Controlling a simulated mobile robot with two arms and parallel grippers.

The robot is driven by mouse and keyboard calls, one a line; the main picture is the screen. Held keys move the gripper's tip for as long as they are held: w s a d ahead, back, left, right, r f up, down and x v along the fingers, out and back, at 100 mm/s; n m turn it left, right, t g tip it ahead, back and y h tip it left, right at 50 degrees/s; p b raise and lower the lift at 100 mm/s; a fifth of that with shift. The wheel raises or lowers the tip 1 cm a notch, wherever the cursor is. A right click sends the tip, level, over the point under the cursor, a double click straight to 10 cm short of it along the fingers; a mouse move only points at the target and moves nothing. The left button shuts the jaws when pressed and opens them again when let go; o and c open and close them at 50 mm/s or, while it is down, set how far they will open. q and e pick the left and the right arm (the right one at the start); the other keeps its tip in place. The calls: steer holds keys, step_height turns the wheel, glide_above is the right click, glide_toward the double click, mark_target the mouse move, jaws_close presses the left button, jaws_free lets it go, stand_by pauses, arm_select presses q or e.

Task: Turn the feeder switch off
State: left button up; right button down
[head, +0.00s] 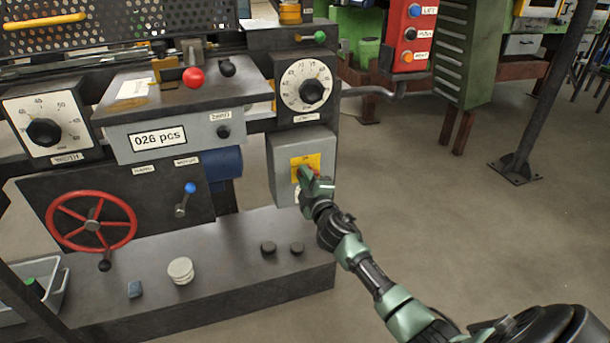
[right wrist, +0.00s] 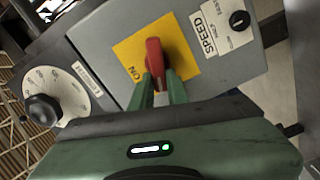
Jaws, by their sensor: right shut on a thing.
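The feeder switch is a red rotary handle (right wrist: 154,62) on a yellow plate (right wrist: 183,42), with the word ON beside it in the right wrist view. It is on the front of a grey box (head: 284,165) on the machine's right side. In the head view my right gripper (head: 306,176) reaches this box and covers most of the handle. In the right wrist view the green fingers of my right gripper (right wrist: 160,88) are closed on the red handle, one at each side. My left gripper is not in view.
A black-knobbed dial (head: 312,92) is above the switch box. A red handwheel (head: 92,221), a blue-tipped lever (head: 190,188) and a red ball knob (head: 194,77) are to the left. A dark ledge (head: 225,270) juts out below. The floor at right is open, with a post (head: 545,100).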

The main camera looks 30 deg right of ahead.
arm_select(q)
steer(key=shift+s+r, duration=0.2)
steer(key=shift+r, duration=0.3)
arm_select(e)
steer(key=n, duration=0.2)
steer(key=f+n, duration=0.1)
steer(key=shift+a+n, duration=0.1)
steer(key=shift+n, duration=0.3)
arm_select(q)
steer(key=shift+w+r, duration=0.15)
arm_select(e)
steer(key=c, duration=1.4)
jaws_free()
steer(key=shift+r, duration=0.1)
